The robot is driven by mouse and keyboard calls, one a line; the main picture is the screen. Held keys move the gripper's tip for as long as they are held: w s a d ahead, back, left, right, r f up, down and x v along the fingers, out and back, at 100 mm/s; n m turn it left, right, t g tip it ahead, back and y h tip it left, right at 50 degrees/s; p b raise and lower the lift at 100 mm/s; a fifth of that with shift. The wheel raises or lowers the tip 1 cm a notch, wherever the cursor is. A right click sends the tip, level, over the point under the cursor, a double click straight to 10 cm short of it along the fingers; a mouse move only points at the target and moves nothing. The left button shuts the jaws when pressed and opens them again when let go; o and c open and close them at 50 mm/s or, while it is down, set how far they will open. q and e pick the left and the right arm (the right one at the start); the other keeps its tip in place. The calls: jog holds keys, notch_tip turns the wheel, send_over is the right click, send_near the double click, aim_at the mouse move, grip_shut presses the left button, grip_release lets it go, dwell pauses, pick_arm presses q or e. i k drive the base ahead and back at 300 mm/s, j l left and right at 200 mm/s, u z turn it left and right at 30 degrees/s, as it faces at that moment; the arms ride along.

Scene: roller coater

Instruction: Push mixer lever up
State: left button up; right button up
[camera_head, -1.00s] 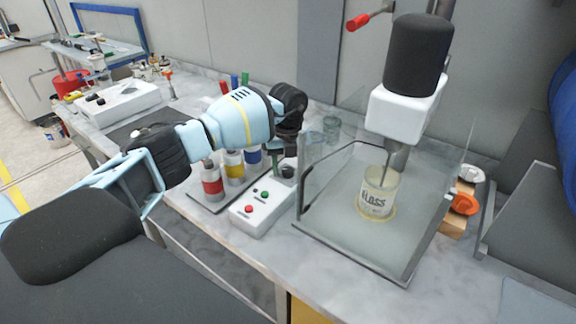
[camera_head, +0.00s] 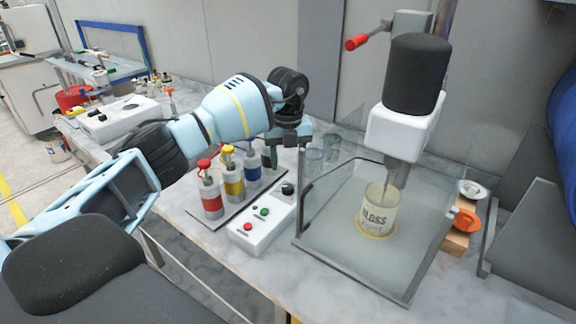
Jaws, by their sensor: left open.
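The mixer (camera_head: 404,130) has a black motor over a white housing and stands at the right of the bench. Its lever, with a red grip (camera_head: 357,42), sticks out to the left near the top of the column. The mixer's shaft reaches down into a cup labelled "GLOSS" (camera_head: 380,212) behind a clear guard. My left arm reaches in from the left, and my left gripper (camera_head: 290,132) is open, left of the guard, and well below and left of the lever. Its fingers are small and partly hidden by the wrist. My right gripper does not show.
A white control box (camera_head: 262,222) with red and green buttons sits left of the clear guard (camera_head: 335,250). Bottles with red, yellow and blue labels (camera_head: 233,182) stand below my left forearm. Empty glasses (camera_head: 332,147) stand behind the guard.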

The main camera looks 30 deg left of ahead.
aim_at(369, 36)
jog(key=k, duration=1)
